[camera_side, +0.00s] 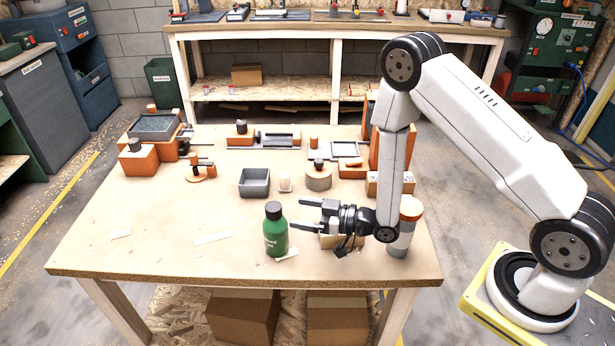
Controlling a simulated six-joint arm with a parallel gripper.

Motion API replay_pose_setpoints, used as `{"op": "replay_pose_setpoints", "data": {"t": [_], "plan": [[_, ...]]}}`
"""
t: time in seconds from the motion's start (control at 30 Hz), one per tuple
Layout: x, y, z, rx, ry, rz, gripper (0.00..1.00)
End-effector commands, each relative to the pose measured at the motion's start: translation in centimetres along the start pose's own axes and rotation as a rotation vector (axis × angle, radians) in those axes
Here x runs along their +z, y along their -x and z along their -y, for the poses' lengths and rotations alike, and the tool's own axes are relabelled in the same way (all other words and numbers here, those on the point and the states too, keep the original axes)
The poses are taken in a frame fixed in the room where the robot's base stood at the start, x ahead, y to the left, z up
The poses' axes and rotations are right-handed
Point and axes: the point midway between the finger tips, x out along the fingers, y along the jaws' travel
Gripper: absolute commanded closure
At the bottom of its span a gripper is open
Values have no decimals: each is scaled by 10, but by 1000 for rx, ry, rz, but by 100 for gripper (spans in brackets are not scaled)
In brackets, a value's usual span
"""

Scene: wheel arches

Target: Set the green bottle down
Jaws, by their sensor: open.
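The green bottle (275,236) with a dark cap stands upright on the wooden table (110,245), near its front edge. It has pale lettering on its side. My gripper (301,213) is just right of the bottle, pointing left, with its two dark fingers spread apart. The fingers look empty, and the bottle appears to stand at or just beyond their tips. I cannot tell whether a fingertip touches it.
A grey-white cylinder with an orange top (403,230) stands right of my gripper. A grey open box (254,182) and a round block (318,178) lie behind the bottle. Orange fixtures (140,160) fill the back left. The table's front left is mostly clear.

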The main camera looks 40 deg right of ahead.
Motion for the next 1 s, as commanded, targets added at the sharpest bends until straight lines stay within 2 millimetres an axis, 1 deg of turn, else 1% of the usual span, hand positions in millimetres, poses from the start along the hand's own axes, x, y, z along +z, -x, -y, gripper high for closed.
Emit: {"op": "replay_pose_setpoints", "data": {"t": [0.27, 0.47, 0.57, 0.77, 1.0], "plan": [[-9, -6, -16, 60, 37, 182, 11], [-18, 0, -31, 136, 43, 369, 11], [-23, 8, -37, 176, 36, 460, 11], [-33, 30, -44, 255, -1, 639, 11], [-48, 65, -42, 341, -83, 841, 11]]}}
